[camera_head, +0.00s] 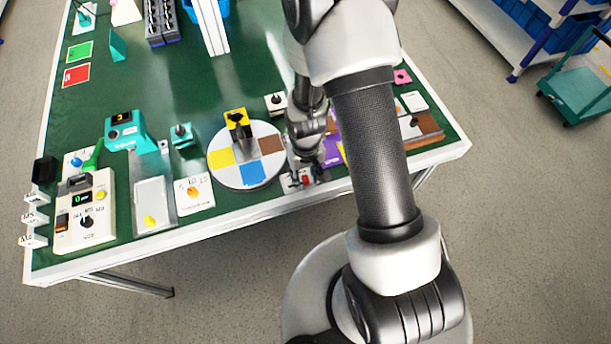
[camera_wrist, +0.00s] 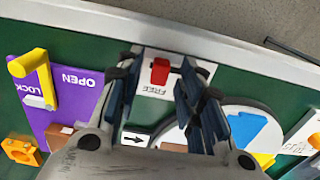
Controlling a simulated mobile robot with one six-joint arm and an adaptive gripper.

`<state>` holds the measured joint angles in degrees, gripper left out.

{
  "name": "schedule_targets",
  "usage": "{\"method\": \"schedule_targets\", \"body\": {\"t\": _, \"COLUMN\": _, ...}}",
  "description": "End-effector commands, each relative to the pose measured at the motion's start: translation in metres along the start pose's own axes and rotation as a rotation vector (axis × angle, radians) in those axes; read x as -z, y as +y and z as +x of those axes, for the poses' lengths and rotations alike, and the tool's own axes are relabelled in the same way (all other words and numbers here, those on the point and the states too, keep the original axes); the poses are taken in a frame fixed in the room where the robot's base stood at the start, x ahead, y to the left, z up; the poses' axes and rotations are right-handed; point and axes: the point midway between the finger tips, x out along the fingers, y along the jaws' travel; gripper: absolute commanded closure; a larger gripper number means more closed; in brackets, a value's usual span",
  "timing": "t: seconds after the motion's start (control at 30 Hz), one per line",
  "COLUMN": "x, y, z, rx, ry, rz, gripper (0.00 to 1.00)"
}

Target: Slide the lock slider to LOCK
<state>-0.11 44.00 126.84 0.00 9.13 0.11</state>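A red slider knob (camera_wrist: 160,72) stands on a white plate (camera_wrist: 158,57) near the table's edge, with the word FREE printed beside it. No LOCK word is visible on this plate. In the head view the red knob (camera_head: 305,180) is small, right of the round disc. My gripper (camera_wrist: 160,75) is open, one finger on each side of the knob in the wrist view, with gaps showing on both sides. I cannot tell how far above the plate the fingertips are. In the head view my gripper (camera_head: 302,177) is partly hidden by my arm.
A purple panel (camera_wrist: 77,100) marked OPEN and LOCK, with a yellow handle (camera_wrist: 40,75), lies left of my gripper in the wrist view. A coloured disc (camera_head: 222,171) with a yellow block (camera_head: 236,118) is close by.

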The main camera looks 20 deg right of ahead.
Motion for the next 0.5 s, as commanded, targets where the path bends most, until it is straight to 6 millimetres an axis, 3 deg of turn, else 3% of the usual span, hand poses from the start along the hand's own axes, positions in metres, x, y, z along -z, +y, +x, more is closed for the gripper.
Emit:
{"method": "schedule_targets", "body": {"t": 0.27, "x": 0.0001, "y": 0.0, "z": 0.0011, "rx": 0.0, "ry": 0.0, "rz": 0.0, "gripper": 0.65}}
{"method": "schedule_targets", "body": {"t": 0.5, "x": 0.0, "y": 0.0, "z": 0.001, "rx": 0.0, "ry": 0.0, "rz": 0.0, "gripper": 0.81}}
